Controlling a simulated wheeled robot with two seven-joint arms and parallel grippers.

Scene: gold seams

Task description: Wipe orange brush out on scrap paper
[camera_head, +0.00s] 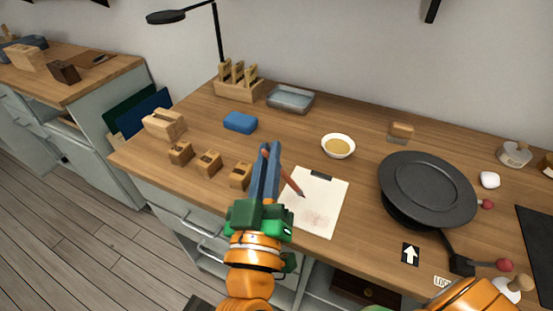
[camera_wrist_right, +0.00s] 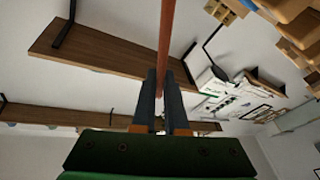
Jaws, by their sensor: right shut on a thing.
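My right gripper (camera_head: 266,160) has blue fingers shut on a reddish-brown brush (camera_head: 290,183). The brush slants down to the right, its dark tip over the upper left part of the white scrap paper (camera_head: 325,197). I cannot tell whether the tip touches the paper. The paper has a dark clip at its top edge and a faint pinkish smudge on its lower half. In the right wrist view, the brush handle (camera_wrist_right: 166,38) rises from between the fingers (camera_wrist_right: 160,105).
A black pan (camera_head: 428,185) stands right of the paper, with a bowl of yellowish liquid (camera_head: 338,146) behind it. Several wooden blocks (camera_head: 209,163) lie left of my gripper. A blue block (camera_head: 240,122) and a glass tray (camera_head: 290,99) sit farther back.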

